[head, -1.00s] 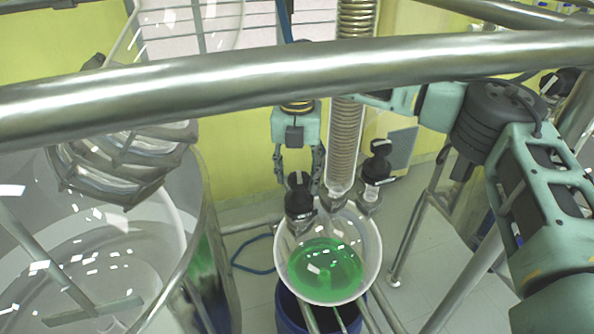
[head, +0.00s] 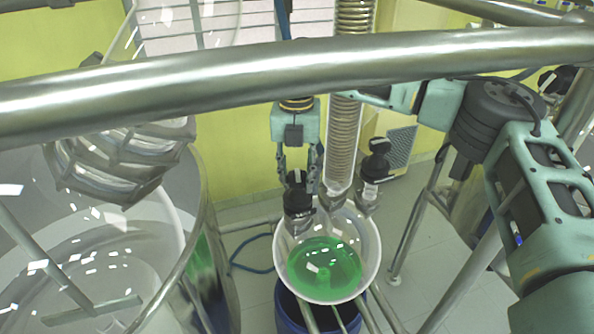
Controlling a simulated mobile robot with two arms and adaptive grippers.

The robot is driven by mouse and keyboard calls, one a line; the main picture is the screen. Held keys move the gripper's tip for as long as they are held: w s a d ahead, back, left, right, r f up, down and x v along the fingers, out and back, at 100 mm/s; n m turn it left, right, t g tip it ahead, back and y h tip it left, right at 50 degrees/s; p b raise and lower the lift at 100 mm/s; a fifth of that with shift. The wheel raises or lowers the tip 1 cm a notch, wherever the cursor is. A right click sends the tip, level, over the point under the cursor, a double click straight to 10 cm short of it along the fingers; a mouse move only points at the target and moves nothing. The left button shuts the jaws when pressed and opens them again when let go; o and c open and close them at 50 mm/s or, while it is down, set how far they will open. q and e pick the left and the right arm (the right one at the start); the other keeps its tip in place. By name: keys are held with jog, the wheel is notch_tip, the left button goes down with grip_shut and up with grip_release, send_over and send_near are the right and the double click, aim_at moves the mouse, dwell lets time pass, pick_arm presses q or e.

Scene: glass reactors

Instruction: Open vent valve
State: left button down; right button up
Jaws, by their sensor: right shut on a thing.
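My right gripper (head: 298,176) points down above the round glass flask (head: 377,246) of green liquid. Its two fingers are shut on a black valve cap (head: 297,200) on the flask's left neck, which I take to be the vent valve. The fingers hide part of the cap. A second black-capped valve (head: 373,166) stands on the right neck, apart from the gripper. I cannot tell from this view how far the gripped valve is turned. My left gripper is not in view.
A thick steel rail (head: 200,90) crosses the view in front of the arm. A coiled glass condenser (head: 342,150) rises close beside my right gripper. A large glass reactor vessel (head: 200,215) fills the left. A blue drum (head: 290,310) stands below the flask.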

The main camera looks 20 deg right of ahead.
jog(key=shift+a, duration=0.1)
jog(key=n+b, duration=0.2)
jog(key=shift+f+n, duration=0.1)
jog(key=shift+n, duration=0.3)
jog(key=n+b, duration=0.2)
jog(key=n, duration=0.1)
jog(key=shift+n, duration=0.3)
jog(key=n+b, duration=0.2)
jog(key=n, duration=0.2)
jog(key=shift+s, duration=0.1)
jog(key=n, duration=0.5)
jog(key=shift+s, duration=0.1)
jog(key=o, duration=1.1)
jog(key=shift+s, duration=0.1)
jog(key=shift+r, duration=0.2)
